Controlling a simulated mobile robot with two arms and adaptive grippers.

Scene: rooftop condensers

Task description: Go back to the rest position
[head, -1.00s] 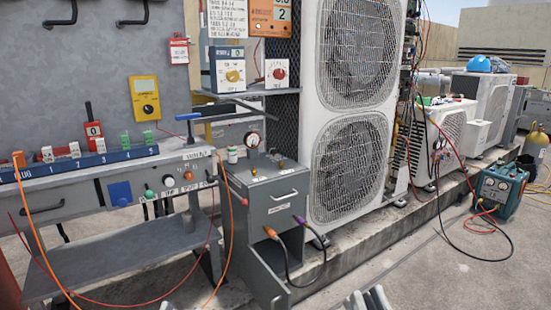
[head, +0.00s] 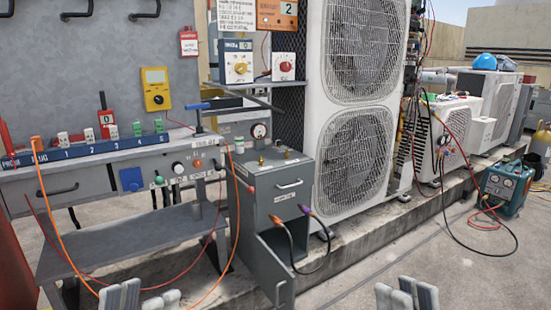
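My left gripper (head: 141,299) shows at the bottom edge of the head view, left of the middle. Its pale grey finger tips stand apart with nothing between them. My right gripper (head: 407,297) shows at the bottom edge, right of the middle, over the concrete floor. Its finger tips also look apart and empty. Only the tips of both are in view; the wrists and arms are cut off below. Neither appears to touch anything.
A grey workbench (head: 115,155) with a blue plug rail (head: 75,151) stands at left. A grey cabinet (head: 262,205) with cables is in the middle, before a white condenser (head: 350,110). A teal machine (head: 507,187) stands at right. Floor (head: 450,255) at front right is clear.

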